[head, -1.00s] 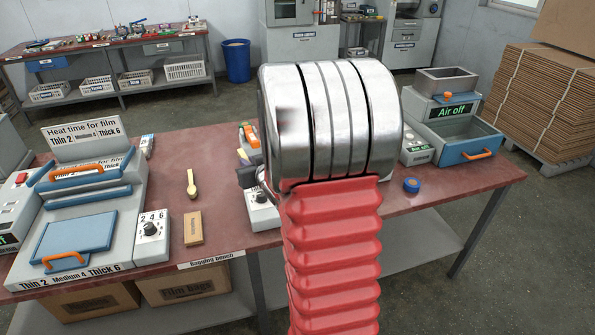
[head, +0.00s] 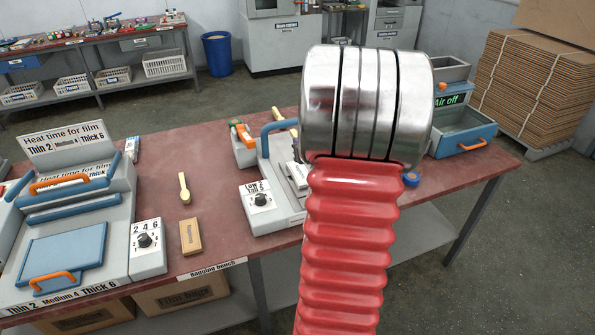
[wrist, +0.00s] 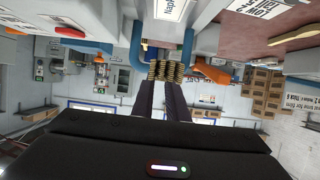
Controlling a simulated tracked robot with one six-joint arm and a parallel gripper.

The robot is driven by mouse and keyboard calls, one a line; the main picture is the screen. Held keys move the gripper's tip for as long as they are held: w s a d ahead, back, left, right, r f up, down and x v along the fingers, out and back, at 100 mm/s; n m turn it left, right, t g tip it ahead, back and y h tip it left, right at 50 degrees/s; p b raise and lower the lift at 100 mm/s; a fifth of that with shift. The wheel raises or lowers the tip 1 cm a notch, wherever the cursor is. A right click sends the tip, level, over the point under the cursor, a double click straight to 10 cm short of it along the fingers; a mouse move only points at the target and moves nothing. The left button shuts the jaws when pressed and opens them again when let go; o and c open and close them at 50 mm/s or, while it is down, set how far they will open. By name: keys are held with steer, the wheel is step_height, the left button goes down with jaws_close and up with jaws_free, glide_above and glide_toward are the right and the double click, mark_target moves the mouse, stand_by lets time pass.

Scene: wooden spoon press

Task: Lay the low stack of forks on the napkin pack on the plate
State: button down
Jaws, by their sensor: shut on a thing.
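The press has a "Low Tall" knob and a blue handle (head: 283,125). My arm covers its right part.
A wooden spoon (head: 184,188) lies on the red bench (head: 215,165) behind the tan block. A film sealer (head: 70,250) stands at the left. A unit marked "Air off" with a blue drawer (head: 465,140) stands at the right.

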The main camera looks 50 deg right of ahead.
steer(key=shift+f, duration=3.1)
steer(key=shift+f, duration=1.9)
steer(key=c, duration=1.7)
jaws_free()
steer(key=shift+c, duration=0.2)
